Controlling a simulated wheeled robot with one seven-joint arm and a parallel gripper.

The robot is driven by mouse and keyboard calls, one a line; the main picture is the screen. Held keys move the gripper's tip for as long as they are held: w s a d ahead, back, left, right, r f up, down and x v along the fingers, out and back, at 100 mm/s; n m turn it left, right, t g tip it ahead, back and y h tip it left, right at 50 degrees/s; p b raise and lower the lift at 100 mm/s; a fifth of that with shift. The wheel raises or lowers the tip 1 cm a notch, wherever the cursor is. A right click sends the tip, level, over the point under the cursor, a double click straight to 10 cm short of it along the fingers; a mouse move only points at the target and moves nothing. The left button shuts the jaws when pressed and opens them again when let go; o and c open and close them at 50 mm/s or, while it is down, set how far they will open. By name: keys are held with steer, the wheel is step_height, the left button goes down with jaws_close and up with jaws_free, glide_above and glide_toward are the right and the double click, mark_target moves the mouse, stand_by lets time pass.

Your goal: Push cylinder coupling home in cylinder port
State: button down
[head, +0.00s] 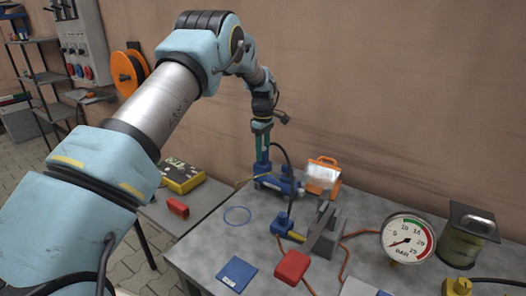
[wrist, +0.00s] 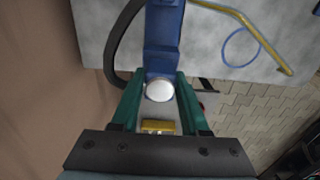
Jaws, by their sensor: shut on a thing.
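My gripper (head: 262,143) points down with its green fingers shut on the blue cylinder coupling (head: 262,167). In the wrist view the fingers (wrist: 164,84) stand either side of the coupling's round silver end (wrist: 158,91). A black hose (head: 287,153) arcs beside it. The blue cylinder (head: 284,187) lies on the grey table directly below, and the coupling is upright at its left part. The cylinder port is hidden, so I cannot tell how deep the coupling sits. In the wrist view a blue body (wrist: 163,35) extends beyond the fingertips.
A grey metal stand (head: 322,238), red box (head: 292,266) and pressure gauge (head: 406,239) are nearer. A blue ring (head: 237,215) and blue booklet (head: 237,274) lie flat. The wall is close behind.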

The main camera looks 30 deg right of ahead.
steer(key=shift+f, duration=0.2)
steer(key=shift+c, duration=1.6)
jaws_free()
steer(key=shift+r, duration=0.1)
step_height(320, 180, up, 11)
steer(key=b, duration=0.3)
steer(key=shift+f, duration=0.2)
